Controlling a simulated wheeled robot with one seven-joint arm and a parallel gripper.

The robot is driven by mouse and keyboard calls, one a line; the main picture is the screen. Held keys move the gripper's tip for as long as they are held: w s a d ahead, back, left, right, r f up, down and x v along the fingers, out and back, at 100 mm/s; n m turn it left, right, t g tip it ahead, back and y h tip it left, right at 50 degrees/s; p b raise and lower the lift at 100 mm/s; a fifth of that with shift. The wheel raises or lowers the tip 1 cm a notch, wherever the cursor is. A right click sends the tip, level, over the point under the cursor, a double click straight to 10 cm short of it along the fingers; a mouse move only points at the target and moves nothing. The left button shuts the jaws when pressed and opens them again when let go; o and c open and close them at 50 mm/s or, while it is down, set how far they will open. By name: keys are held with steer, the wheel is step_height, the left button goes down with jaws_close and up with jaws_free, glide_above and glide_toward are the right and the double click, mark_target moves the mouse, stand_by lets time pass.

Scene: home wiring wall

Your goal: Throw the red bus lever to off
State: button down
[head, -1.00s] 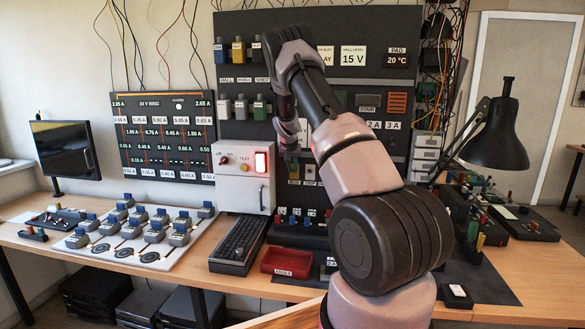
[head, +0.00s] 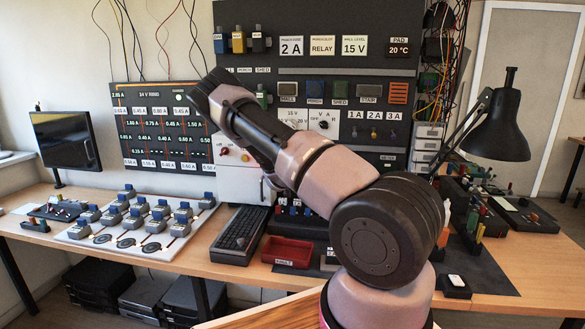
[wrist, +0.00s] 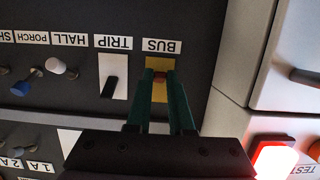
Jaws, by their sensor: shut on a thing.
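In the wrist view, which shows the panel upside down, the red bus lever (wrist: 160,78) stands on a yellow plate (wrist: 151,92) beside the label BUS (wrist: 161,46). My gripper (wrist: 161,80) has its two green fingers closed around the lever, with the red showing between the tips. Most of the lever is hidden by the fingers, so its exact tilt cannot be told. In the head view, my own arm hides the gripper and the lever.
Beside the yellow plate is a white plate with a black TRIP lever (wrist: 110,87). Knobbed HALL (wrist: 55,66) and PORCH levers stand farther along. On the other side is a pale cabinet with a lit red lamp (wrist: 276,160). A red tray (head: 287,252) is on the bench.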

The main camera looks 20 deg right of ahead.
steer(key=shift+d+f+t+h, duration=0.1)
steer(key=shift+f+t+h, duration=0.2)
steer(key=shift+f+t, duration=0.1)
stand_by(0.3)
steer(key=c, duration=0.8)
jaws_free()
steer(key=shift+w, duration=0.1)
steer(key=v, duration=1)
steer(key=shift+s+a, duration=0.25)
steer(key=shift+s, duration=0.1)
steer(key=shift+f, duration=0.1)
